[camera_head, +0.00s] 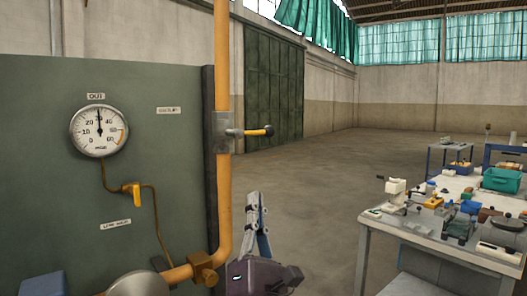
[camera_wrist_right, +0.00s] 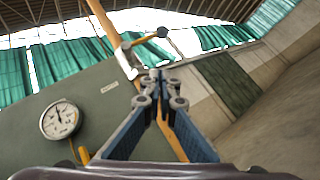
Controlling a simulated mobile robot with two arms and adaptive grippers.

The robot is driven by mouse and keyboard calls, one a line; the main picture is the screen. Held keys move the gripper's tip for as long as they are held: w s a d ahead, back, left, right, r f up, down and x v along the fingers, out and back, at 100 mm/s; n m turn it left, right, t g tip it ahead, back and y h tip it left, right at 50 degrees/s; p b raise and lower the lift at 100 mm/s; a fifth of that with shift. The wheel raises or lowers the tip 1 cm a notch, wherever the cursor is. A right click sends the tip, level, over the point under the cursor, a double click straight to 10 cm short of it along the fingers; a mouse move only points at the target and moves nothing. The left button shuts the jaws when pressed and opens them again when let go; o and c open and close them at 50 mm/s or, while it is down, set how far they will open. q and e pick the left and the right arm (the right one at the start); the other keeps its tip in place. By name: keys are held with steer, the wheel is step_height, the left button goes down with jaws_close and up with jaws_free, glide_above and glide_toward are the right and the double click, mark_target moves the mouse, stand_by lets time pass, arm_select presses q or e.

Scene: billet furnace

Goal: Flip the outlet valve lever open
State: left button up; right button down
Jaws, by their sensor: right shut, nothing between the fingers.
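The outlet valve lever (camera_head: 250,132) sticks out to the right, roughly level, from a grey valve body (camera_head: 222,132) on the upright orange pipe (camera_head: 222,60). It has a dark end. In the right wrist view the lever (camera_wrist_right: 145,39) shows above and beyond the fingertips, apart from them. My right gripper (camera_head: 255,200) points up, below the lever and just right of the pipe. Its fingers (camera_wrist_right: 158,80) are closed together with nothing between them. My left gripper is in neither view.
A green panel on the left carries a round gauge (camera_head: 99,130) marked OUT and a small yellow valve handle (camera_head: 133,190) on a thin line. A workbench (camera_head: 450,262) with tools and parts stands at the right. The floor (camera_head: 320,185) between is clear.

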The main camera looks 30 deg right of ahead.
mark_target(256, 133)
steer(key=s+d+r+p+x, duration=0.1)
steer(key=s+p+x, duration=0.1)
steer(key=p+x, duration=0.5)
steer(key=x, duration=0.6)
steer(key=shift+s+d+r, duration=0.1)
steer(key=shift+r, duration=0.05)
steer(key=shift+d+r+n+t+y+b, duration=0.15)
steer(key=shift+n+t+y+b, duration=0.2)
steer(key=shift+n+t+y, duration=0.25)
